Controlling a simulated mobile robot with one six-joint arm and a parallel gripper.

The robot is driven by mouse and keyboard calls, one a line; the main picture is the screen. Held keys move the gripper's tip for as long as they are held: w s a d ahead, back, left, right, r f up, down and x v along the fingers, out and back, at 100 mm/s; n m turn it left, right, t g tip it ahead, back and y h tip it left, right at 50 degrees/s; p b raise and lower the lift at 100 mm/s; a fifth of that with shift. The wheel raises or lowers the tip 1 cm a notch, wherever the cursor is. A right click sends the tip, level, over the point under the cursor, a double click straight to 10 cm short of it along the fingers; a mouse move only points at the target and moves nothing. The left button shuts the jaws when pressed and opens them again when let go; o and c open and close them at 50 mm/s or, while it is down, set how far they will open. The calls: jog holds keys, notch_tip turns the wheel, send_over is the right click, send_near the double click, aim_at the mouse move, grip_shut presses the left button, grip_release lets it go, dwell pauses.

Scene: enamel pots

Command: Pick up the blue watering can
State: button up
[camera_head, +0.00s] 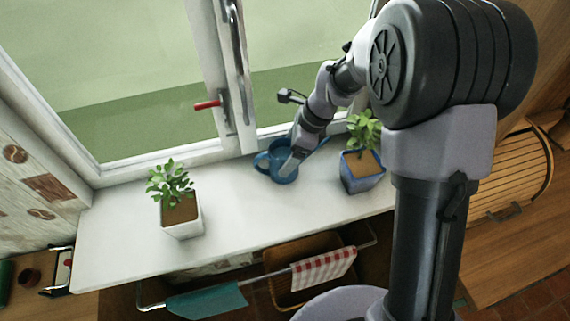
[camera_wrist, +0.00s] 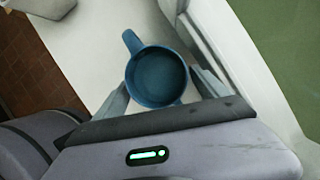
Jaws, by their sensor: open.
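The blue watering can (camera_head: 281,176) stands on the white windowsill, close to the window frame. Its handle points left in the head view. In the wrist view the can (camera_wrist: 157,76) is seen from above, with its round open top facing me and its handle at the upper left. My gripper (camera_head: 291,163) is over the can and hides part of it in the head view. In the wrist view my gripper (camera_wrist: 162,92) is open, with one finger on each side of the can's body. I cannot tell whether the fingers touch it.
A plant in a blue pot (camera_head: 362,178) stands close to the right of the can. A plant in a white pot (camera_head: 183,228) stands further left on the windowsill (camera_head: 115,222). A rail with cloths (camera_head: 322,267) hangs below.

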jog(key=b+x, duration=0.2)
jog(key=x, duration=0.3)
jog(key=shift+s, duration=0.1)
jog(key=shift+a+f, duration=0.1)
jog(key=shift+a, duration=0.05)
jog(key=shift+c, duration=0.6)
jog(key=c, duration=1.7)
jog(key=shift+o, duration=0.2)
jog(key=shift+r, duration=0.2)
jog(key=shift+r+p, duration=0.9)
jog(key=shift+r, duration=0.85)
jog(key=s+d, duration=0.1)
jog(key=s, duration=0.4)
jog(key=s+r, duration=0.1)
jog(key=s, duration=0.4)
jog(key=s+d+p, duration=0.1)
jog(key=s, duration=0.4)
jog(key=shift+d+r, duration=0.2)
jog(key=shift+d, duration=0.1)
jog(key=shift+s, duration=0.3)
